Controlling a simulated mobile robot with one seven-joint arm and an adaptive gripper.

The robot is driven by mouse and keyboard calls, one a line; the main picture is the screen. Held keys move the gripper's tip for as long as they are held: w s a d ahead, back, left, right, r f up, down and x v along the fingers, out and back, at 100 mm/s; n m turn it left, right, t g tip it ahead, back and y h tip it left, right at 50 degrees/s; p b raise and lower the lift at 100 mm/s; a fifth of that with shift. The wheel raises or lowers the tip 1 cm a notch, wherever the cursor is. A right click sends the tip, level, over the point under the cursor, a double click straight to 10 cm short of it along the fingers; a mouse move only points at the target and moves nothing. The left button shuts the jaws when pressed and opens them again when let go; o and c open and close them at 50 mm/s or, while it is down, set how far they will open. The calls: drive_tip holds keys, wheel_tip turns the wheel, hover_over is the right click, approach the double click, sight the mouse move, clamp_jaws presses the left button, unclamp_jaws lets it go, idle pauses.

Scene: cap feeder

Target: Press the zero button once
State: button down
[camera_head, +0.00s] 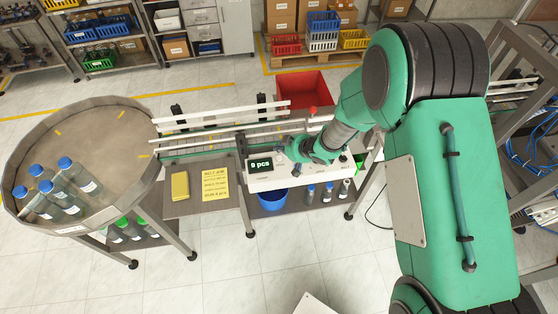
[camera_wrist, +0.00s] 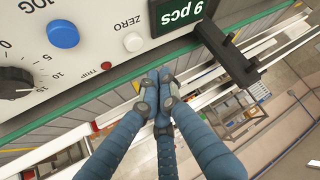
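The zero button (camera_wrist: 133,42) is a small round white button on the light control panel (camera_wrist: 100,20), beside its printed ZERO label. The display (camera_wrist: 180,14) next to it reads 9 pcs; it also shows in the head view (camera_head: 261,163). My gripper (camera_wrist: 155,95) has blue fingers with grey tips drawn together, empty. In the wrist view the tips appear just below the zero button, with a visible gap in the picture; the depth between them is unclear. In the head view my arm and gripper hide the right part of the panel, and I cannot make out the button.
A blue JOG button (camera_wrist: 62,34), a small red TRIP lamp (camera_wrist: 106,66) and a black dial (camera_wrist: 12,82) share the panel. A dark bracket (camera_wrist: 228,55) stands beside the display. Conveyor rails (camera_head: 225,115) run behind the panel. A round table (camera_head: 90,140) holds several bottles at left.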

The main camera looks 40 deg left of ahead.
sight(280, 159)
drive_tip(key=shift+f+b, duration=0.9)
drive_tip(key=shift+f, duration=0.85)
drive_tip(key=shift+f, duration=0.85)
idle(1.3)
drive_tip(key=shift+r, duration=0.1)
drive_tip(key=shift+r+p, duration=0.55)
drive_tip(key=shift+r, duration=0.2)
drive_tip(key=shift+r+p, duration=2.15)
drive_tip(key=shift+r, duration=0.35)
drive_tip(key=shift+w, duration=0.1)
